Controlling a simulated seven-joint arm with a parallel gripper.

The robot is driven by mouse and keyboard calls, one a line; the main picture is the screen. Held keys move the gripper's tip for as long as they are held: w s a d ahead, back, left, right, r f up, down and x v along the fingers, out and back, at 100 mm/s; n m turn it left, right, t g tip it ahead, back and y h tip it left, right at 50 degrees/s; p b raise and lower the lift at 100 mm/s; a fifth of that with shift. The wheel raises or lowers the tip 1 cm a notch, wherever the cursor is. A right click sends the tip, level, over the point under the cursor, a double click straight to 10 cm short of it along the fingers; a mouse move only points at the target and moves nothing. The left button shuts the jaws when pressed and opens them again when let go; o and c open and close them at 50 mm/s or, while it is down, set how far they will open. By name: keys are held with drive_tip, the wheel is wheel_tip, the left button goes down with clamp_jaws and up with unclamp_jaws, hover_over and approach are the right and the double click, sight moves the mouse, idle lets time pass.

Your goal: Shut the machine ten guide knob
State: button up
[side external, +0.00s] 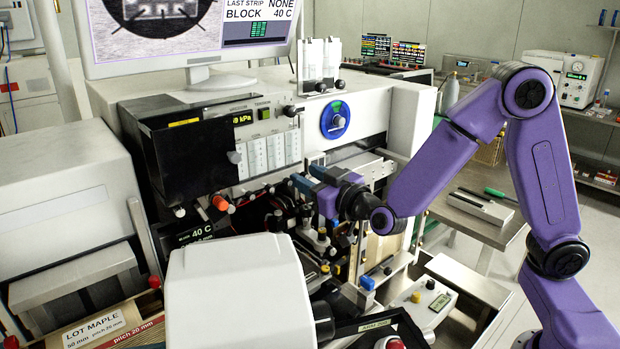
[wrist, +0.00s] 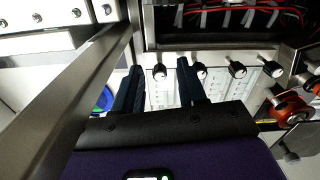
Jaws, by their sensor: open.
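My gripper (side external: 310,178) is in front of the machine's centre in the side external view, its two blue fingers spread and nothing seen between them. In the wrist view its dark fingers (wrist: 157,69) point up the picture, also apart. A small black knob (wrist: 160,72) shows in the gap between them. I cannot tell whether it is touched, or which knob is the guide knob. A round blue dial (side external: 335,119) with a green mark is on the white front above my gripper. Part of a blue disc (wrist: 104,99) shows left of the fingers in the wrist view.
Several black knobs (wrist: 237,68) stand in a row in the wrist view. A grey metal bar (wrist: 85,85) crosses the left side. A black box (side external: 190,160), a flow-tube panel (side external: 275,153) and a white housing (side external: 240,290) crowd the work area. A red-orange knob (wrist: 291,108) is at right.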

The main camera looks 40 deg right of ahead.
clamp_jaws()
drive_tip(key=shift+m, duration=0.3)
drive_tip(key=m, duration=0.4)
drive_tip(key=shift+m, duration=0.3)
drive_tip(key=m, duration=0.4)
drive_tip(key=shift+m, duration=0.3)
drive_tip(key=m, duration=1)
drive_tip(key=shift+f, duration=0.1)
